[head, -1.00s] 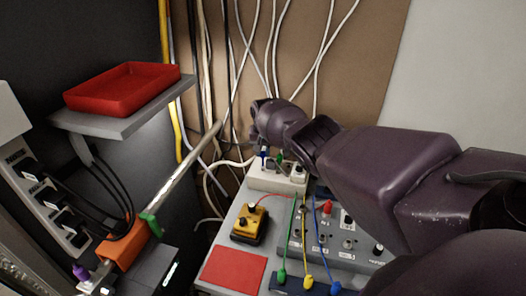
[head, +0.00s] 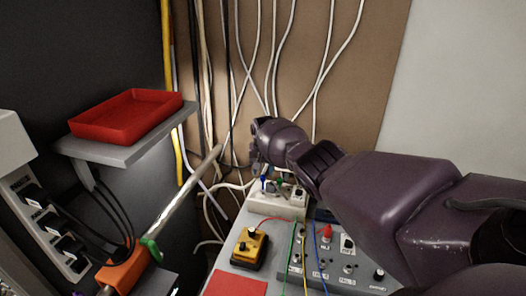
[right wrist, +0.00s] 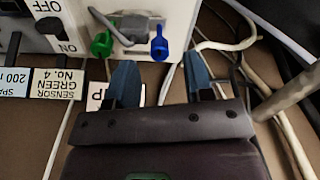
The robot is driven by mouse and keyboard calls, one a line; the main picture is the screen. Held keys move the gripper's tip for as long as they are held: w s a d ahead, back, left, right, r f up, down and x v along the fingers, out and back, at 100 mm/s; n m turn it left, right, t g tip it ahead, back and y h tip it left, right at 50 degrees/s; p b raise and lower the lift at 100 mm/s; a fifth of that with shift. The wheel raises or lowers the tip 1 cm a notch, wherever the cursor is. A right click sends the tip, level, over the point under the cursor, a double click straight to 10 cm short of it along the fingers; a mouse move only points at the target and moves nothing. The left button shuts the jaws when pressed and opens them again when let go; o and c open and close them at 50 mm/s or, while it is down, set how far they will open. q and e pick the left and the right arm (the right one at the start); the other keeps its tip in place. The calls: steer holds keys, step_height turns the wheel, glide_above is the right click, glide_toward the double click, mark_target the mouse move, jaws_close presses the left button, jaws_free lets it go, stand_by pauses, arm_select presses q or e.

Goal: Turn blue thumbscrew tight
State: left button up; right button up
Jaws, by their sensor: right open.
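The blue thumbscrew (right wrist: 159,42) shows in the right wrist view on the face of a white box (right wrist: 70,15), right of a grey connector (right wrist: 130,30). A green thumbscrew (right wrist: 102,45) is on the connector's left. In the head view the blue thumbscrew (head: 264,184) is small, at the top left of the white box (head: 277,203). My right gripper (right wrist: 160,75) is open and empty, its two blue-grey fingers pointing at the box. The blue thumbscrew lies ahead of the gap between them, apart from both. My right gripper also shows in the head view (head: 256,168). My left gripper is not seen.
Loose cables (right wrist: 285,110) hang close to the right finger. A yellow box (head: 250,248) and a grey panel with knobs and coloured leads (head: 345,268) stand before the white box. A red tray (head: 126,115) sits on a shelf at left, above a metal bar (head: 185,190).

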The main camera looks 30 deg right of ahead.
mark_target(263, 176)
arm_select(q)
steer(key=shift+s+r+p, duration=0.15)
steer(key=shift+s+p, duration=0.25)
steer(key=shift+p, duration=0.15)
arm_select(e)
step_height(263, 176, up, 8)
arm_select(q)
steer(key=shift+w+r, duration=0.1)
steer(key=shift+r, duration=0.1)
